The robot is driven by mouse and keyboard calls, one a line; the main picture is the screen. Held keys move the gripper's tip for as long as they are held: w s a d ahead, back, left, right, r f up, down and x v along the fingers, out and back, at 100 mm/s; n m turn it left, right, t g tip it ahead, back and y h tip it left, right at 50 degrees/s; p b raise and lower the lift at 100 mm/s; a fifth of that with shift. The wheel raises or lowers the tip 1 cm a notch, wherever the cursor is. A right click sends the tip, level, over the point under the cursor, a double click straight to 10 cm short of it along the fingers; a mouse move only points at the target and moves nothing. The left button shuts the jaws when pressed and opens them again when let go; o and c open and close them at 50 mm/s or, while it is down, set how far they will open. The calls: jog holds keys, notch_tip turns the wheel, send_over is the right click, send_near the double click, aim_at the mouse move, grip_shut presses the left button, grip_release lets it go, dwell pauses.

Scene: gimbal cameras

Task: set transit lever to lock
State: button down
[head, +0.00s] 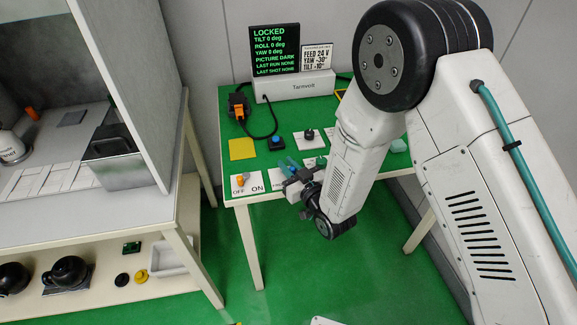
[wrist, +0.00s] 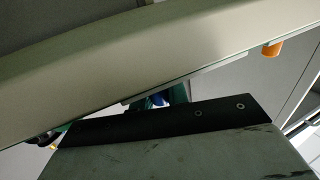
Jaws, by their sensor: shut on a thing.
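My gripper (head: 289,168) is low over the green table's front part, right of the OFF/ON switch, with its teal fingers at a white plate (head: 277,181) that they and the wrist partly cover. It is shut on what appears to be the transit lever, which is mostly hidden. In the wrist view the teal fingers (wrist: 178,93) show beyond the dark gripper body, with a small blue patch beside them. The black display (head: 275,50) reads LOCKED, with tilt, roll and yaw at 0 deg.
The orange OFF/ON switch (head: 240,180) stands close left of my gripper and in the wrist view (wrist: 271,49). A grey bin (head: 122,165) stands on the left bench.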

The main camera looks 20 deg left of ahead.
aim_at(294, 172)
jog(key=c, duration=1.4)
grip_release()
jog(key=shift+o, duration=0.2)
jog(key=v, duration=0.7)
jog(key=shift+s+d, duration=0.25)
jog(key=shift+d, duration=0.1)
